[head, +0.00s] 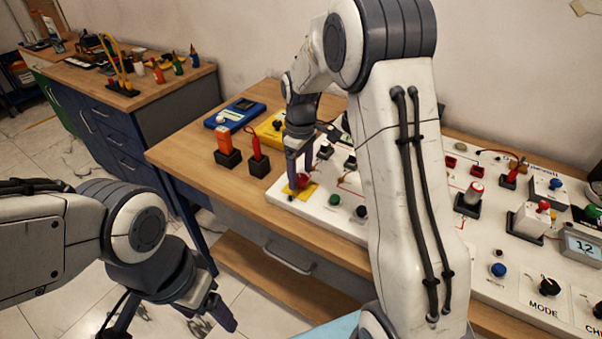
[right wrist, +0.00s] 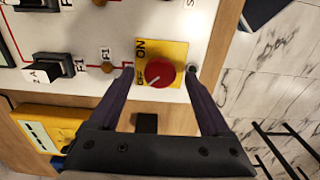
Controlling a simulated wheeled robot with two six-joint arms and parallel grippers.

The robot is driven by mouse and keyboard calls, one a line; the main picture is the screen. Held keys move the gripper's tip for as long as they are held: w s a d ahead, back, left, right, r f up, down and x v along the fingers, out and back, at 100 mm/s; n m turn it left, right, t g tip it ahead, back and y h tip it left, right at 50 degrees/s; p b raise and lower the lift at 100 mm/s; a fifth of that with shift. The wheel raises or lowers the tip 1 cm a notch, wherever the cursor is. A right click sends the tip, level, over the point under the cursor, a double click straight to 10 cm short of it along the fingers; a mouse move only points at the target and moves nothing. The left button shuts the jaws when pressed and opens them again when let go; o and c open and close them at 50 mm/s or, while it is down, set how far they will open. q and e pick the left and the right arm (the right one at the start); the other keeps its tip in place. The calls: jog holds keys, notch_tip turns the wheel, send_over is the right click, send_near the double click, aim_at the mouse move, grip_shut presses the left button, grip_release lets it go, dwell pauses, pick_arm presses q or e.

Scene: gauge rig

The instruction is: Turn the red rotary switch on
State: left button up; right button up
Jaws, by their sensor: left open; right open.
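The red rotary switch (right wrist: 160,74) is a round red knob on a yellow plate (right wrist: 176,47) marked ON and OFF. A pale line on the knob points towards the OFF side. In the head view the switch (head: 303,180) sits at the near left corner of the white panel, partly hidden by my right gripper (head: 298,178). My right gripper (right wrist: 160,72) is open, pointing down, with one fingertip on each side of the knob and visible gaps between. My left gripper (head: 170,318) is open and empty over the floor at the lower left.
The white panel (head: 460,235) carries several other switches and buttons, including a green button (head: 334,199) and a black knob (head: 361,211) near the red switch. Orange and red tools stand in black holders on the wooden bench (head: 185,150). My right arm hides the panel's middle.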

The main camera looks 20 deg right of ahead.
jog(key=shift+f, duration=0.45)
grip_shut()
